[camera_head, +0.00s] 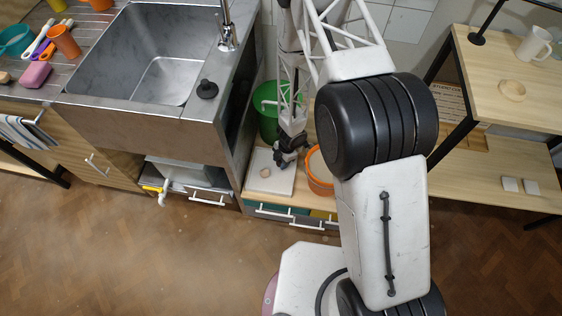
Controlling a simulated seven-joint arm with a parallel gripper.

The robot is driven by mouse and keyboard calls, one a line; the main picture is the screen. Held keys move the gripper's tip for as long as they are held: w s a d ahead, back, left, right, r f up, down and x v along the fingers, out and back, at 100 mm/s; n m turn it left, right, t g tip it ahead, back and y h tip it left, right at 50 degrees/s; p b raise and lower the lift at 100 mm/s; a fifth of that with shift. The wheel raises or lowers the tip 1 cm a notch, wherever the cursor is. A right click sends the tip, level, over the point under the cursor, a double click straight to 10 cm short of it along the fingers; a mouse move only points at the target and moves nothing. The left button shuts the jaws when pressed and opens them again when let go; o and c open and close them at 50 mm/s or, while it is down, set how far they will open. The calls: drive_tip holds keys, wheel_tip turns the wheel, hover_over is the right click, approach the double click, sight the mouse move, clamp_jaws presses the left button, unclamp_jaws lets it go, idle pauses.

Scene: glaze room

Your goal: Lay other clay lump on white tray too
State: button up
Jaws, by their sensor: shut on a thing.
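The white tray (284,182) lies on a low wooden surface right of the sink unit. One small tan clay lump (265,173) rests on the tray, left of its middle. My gripper (280,159) is dark and points down over the back right part of the tray, close to the lump. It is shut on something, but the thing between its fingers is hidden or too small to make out. I see no second clay lump clearly.
An orange bucket (318,184) stands just right of the tray, partly behind my arm. A green bin (266,118) stands behind the tray. The steel sink (140,118) is at the left. Wooden shelves (508,95) stand at the right.

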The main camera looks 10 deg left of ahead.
drive_tip(key=shift+f, duration=0.2)
drive_tip(key=shift+f, duration=0.15)
drive_tip(key=o, duration=1)
drive_tip(key=v, duration=1.2)
idle(0.5)
